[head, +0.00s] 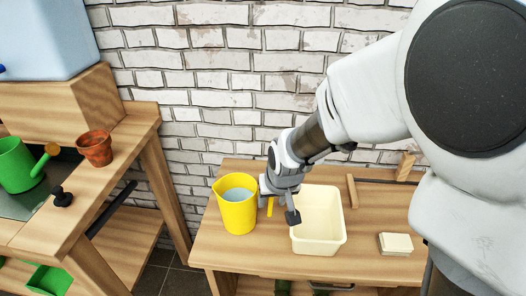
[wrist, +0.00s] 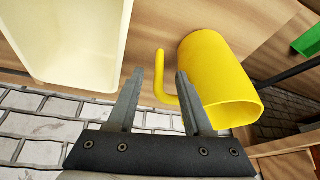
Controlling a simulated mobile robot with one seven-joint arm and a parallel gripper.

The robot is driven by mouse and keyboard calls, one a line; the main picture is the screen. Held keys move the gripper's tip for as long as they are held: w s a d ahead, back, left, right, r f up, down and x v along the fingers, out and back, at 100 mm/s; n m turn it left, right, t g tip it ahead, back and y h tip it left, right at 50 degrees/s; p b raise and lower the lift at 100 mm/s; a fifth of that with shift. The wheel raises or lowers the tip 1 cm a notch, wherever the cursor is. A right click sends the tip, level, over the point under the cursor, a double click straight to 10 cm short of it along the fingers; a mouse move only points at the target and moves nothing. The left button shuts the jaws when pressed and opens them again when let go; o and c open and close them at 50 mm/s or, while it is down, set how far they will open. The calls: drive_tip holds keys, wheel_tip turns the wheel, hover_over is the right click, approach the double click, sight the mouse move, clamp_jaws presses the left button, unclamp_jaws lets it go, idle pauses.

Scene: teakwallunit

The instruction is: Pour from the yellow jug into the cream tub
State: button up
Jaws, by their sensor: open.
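The yellow jug (head: 238,214) stands upright on the wooden bench, with pale bluish contents showing inside its rim. Its handle points right, toward my gripper (head: 281,206). In the wrist view the jug (wrist: 217,80) is at the right, and its handle (wrist: 164,78) appears between the two fingers of my gripper (wrist: 160,88). The fingers are open; I cannot tell whether either touches the handle. The cream tub (head: 322,243) stands just right of the jug, and its inside looks empty. It also shows at upper left in the wrist view (wrist: 75,75).
A cream block (head: 395,244) and a wooden stick (head: 352,191) lie on the bench (head: 375,268) right of the tub. On the left bench are a terracotta pot (head: 95,148), a green watering can (head: 18,165) and a pale blue container (head: 45,38). A brick wall stands behind.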

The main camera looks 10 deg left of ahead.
sight(271, 203)
drive_tip(key=b+x, duration=0.2)
drive_tip(key=x, duration=0.3)
drive_tip(key=shift+r, duration=0.1)
clamp_jaws()
drive_tip(key=shift+r, duration=0.1)
idle(1.1)
